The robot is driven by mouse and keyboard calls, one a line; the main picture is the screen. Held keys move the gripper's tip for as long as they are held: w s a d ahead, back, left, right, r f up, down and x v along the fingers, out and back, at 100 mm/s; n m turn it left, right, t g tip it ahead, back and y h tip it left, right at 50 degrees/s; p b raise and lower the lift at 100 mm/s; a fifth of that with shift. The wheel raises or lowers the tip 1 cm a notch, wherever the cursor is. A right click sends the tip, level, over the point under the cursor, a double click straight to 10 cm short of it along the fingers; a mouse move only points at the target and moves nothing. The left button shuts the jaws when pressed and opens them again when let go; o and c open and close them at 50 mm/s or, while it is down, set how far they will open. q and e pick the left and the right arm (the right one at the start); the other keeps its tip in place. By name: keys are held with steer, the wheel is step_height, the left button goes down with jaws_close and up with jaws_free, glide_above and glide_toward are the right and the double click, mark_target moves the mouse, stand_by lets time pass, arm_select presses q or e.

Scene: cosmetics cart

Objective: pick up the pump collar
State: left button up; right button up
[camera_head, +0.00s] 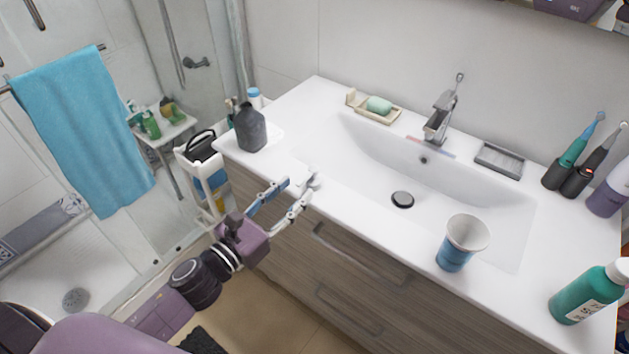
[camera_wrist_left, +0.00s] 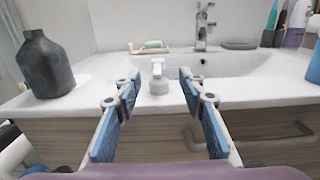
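The pump collar (camera_wrist_left: 158,84) is a small white piece with a spout-like head. It stands upright near the front edge of the white counter, beyond and between my left fingertips in the left wrist view. In the head view the pump collar (camera_head: 313,178) is just past the fingertips and hard to make out against the white counter. My left gripper (camera_head: 297,190) is open and empty at the counter's front edge, with blue pads facing each other. My right gripper is not in view.
A dark grey bottle (camera_head: 251,128) stands at the counter's left end. The sink basin (camera_head: 370,165) lies behind and right of the pump collar. A blue and white cup (camera_head: 455,250) and a green bottle (camera_head: 585,297) stand further right. A white cart (camera_head: 200,160) is left of the counter.

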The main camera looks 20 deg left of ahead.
mark_target(310, 173)
arm_select(q)
steer(key=shift+p+x, duration=0.35)
steer(key=shift+x, duration=0.8)
steer(key=shift+w+r, duration=0.2)
steer(key=shift+w, duration=0.2)
steer(key=p+x, duration=0.1)
steer(key=x, duration=0.2)
steer(key=shift+w+r+p, duration=0.1)
steer(key=shift+w+p, duration=0.05)
steer(key=shift+p, duration=0.25)
steer(key=shift+w+d, duration=0.15)
steer(key=shift+w, duration=0.3)
jaws_close()
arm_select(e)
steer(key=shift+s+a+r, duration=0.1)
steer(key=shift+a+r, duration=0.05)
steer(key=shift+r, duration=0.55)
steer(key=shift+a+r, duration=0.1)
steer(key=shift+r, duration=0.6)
